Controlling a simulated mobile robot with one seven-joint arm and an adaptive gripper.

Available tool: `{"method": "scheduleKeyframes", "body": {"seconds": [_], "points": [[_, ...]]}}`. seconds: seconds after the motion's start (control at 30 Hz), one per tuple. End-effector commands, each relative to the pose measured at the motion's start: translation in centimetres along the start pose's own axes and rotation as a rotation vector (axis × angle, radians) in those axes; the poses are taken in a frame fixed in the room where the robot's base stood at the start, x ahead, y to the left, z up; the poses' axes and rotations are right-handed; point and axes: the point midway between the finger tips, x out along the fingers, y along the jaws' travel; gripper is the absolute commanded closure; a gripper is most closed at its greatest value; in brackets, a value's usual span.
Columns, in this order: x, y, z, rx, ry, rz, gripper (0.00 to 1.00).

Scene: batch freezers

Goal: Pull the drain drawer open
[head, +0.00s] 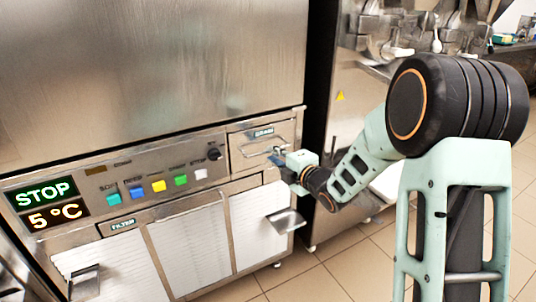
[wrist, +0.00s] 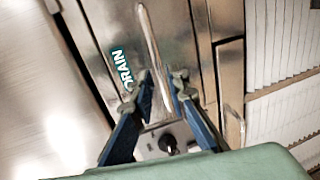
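The drain drawer (head: 239,141) is a small steel front at the upper right of the freezer panel, with a "DRAIN" label. It appears shut, flush with the panel. Its bar handle (wrist: 149,31) runs down the wrist view beside the label. My gripper (head: 277,157) is at the right part of the drawer front in the head view. In the wrist view my gripper (wrist: 160,82) has its two blue fingers apart, with the lower part of the handle between the tips. I cannot tell whether the fingers touch it. My gripper partly hides the handle's right end in the head view.
Left of the drawer is a control panel (head: 130,178) with coloured buttons, a black knob (head: 214,154) and a "STOP 5 °C" display (head: 47,203). White louvred doors (head: 190,248) with protruding handles (head: 286,221) are below. Tiled floor (head: 335,270) lies in front.

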Motion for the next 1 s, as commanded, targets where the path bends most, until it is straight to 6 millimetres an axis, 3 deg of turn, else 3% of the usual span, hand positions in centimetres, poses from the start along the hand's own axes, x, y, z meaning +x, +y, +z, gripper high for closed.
{"method": "scheduleKeyframes", "body": {"seconds": [0.1, 0.3, 0.63, 0.8, 1.0], "points": [[2.0, -0.2, 0.0, 0.0, 0.0, 0.0, 0.85], [3.8, -0.1, 0.0, 0.0, 0.0, 0.0, 0.85], [4.1, 0.0, 0.0, 0.001, -0.001, 0.0, 0.85], [4.1, 0.0, 0.0, 0.001, -0.001, 0.0, 1.0], [4.1, 0.0, 0.0, 0.001, -0.001, 0.0, 1.0]]}}
